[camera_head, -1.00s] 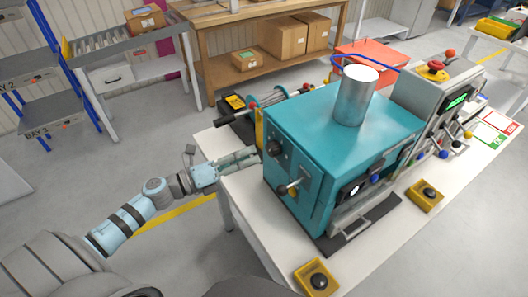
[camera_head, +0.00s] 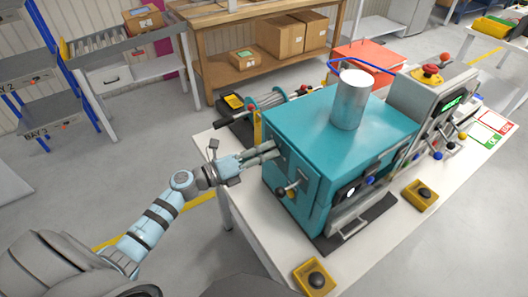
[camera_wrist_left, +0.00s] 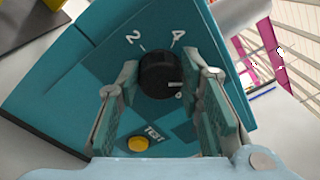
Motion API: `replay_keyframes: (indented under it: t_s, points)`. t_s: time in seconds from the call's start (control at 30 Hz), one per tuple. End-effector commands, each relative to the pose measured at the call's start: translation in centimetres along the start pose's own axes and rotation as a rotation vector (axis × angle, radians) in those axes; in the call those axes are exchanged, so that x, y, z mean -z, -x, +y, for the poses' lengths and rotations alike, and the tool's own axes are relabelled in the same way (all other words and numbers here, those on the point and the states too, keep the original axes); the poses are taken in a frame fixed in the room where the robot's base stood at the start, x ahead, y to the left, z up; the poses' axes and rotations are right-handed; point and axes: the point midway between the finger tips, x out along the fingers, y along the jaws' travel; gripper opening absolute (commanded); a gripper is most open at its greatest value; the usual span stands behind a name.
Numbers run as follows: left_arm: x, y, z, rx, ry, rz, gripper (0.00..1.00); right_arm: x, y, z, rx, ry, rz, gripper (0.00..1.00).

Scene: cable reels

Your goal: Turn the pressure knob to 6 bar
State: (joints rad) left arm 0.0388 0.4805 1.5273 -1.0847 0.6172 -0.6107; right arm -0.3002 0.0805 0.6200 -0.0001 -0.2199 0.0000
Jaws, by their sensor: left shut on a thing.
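The black pressure knob (camera_wrist_left: 158,74) sits on the teal panel of the machine (camera_head: 335,130). The left wrist view shows the figures 2 and 4 above it and a partly hidden figure (camera_wrist_left: 179,96) at its lower right. A pale mark on the knob points right, below the 4 and close to that partly hidden figure. My left gripper (camera_head: 275,151) is at the left face of the machine, where it hides the knob in the head view. In the left wrist view its fingers (camera_wrist_left: 163,88) are on both sides of the knob, shut on it. My right gripper is out of view.
A yellow button (camera_wrist_left: 138,144) marked TEST lies below the knob. A metal cylinder (camera_head: 351,100) stands on top. A cable reel (camera_head: 275,98) is behind. Floor left of the bench is open.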

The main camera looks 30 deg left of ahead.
Motion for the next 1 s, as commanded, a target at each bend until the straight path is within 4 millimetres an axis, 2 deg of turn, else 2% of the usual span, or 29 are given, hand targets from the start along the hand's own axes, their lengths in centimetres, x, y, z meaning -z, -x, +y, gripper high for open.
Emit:
replay_keyframes:
  t_s: [0.07,0.27,0.3,0.4,0.67,0.77,0.87,1.0]
  points:
    - [-0.1,0.0,-0.1,0.0,0.079,-0.003,0.06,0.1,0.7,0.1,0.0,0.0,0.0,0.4]
    - [0.0,0.0,0.1,0.002,0.082,-0.003,0.06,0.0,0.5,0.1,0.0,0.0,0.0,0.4]
    - [0.0,0.0,0.1,0.002,0.082,-0.003,0.4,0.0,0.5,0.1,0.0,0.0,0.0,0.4]
    - [0.0,0.0,0.1,0.002,0.082,-0.003,0.54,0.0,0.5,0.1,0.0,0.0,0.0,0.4]
    - [0.0,0.0,0.1,0.002,0.081,-0.003,0.54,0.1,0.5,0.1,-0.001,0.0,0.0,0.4]
    - [0.1,0.6,0.1,0.001,0.081,-0.002,0.54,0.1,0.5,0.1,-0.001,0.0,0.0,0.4]
    - [0.1,2.4,0.2,-0.001,0.081,0.001,0.54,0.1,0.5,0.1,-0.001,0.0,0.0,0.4]
    - [0.2,6.3,0.2,-0.004,0.081,0.004,0.54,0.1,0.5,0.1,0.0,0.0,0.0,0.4]
